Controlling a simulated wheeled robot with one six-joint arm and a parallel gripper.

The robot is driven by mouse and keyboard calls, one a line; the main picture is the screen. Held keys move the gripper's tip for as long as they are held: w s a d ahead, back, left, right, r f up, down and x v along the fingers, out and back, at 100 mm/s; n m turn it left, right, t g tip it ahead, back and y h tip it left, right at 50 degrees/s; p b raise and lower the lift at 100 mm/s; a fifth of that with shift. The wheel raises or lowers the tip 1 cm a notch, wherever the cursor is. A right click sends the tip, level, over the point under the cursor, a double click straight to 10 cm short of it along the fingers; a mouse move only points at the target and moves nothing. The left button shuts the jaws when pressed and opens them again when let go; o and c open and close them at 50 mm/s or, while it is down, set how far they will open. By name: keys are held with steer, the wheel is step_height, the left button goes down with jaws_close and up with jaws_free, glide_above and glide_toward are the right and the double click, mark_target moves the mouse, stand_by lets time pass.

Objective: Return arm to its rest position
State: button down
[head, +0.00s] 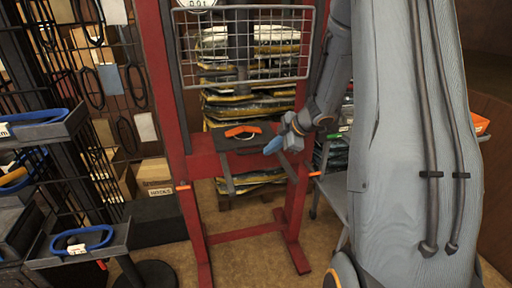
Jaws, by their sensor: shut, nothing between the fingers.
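My arm comes down from the upper right in the head view and bends in toward the red frame. My gripper (272,147), with blue fingertips, is at its end and looks shut and empty. It is just right of an orange handle (243,131) on a dark block on the frame's crossbar. A small gap shows between the fingertips and the handle. The red lift frame (172,95) stands upright on the floor, with a wire mesh guard (245,45) across its upper part.
Stacked bags (262,104) stand behind the frame. At left, a black rack (70,165) carries trays with blue loops (82,240). Cardboard boxes (153,171) sit behind it. A grey cart (333,196) is right of the frame. Some brown floor (245,262) is clear.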

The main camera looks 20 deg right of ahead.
steer(key=s+a+m+g+h+b, duration=0.1)
steer(key=s+a+m, duration=0.3)
steer(key=s, duration=0.4)
steer(key=s+a+r+m+g+h, duration=0.1)
steer(key=s+a+m+g+h, duration=0.1)
steer(key=s+a+m, duration=0.3)
steer(key=s+a+m+g+h+b, duration=0.1)
steer(key=s+a+m, duration=0.4)
steer(key=s, duration=0.6)
steer(key=shift+r+m+g+b, duration=0.15)
steer(key=shift+m+g+b, duration=0.2)
steer(key=shift+m+g, duration=0.35)
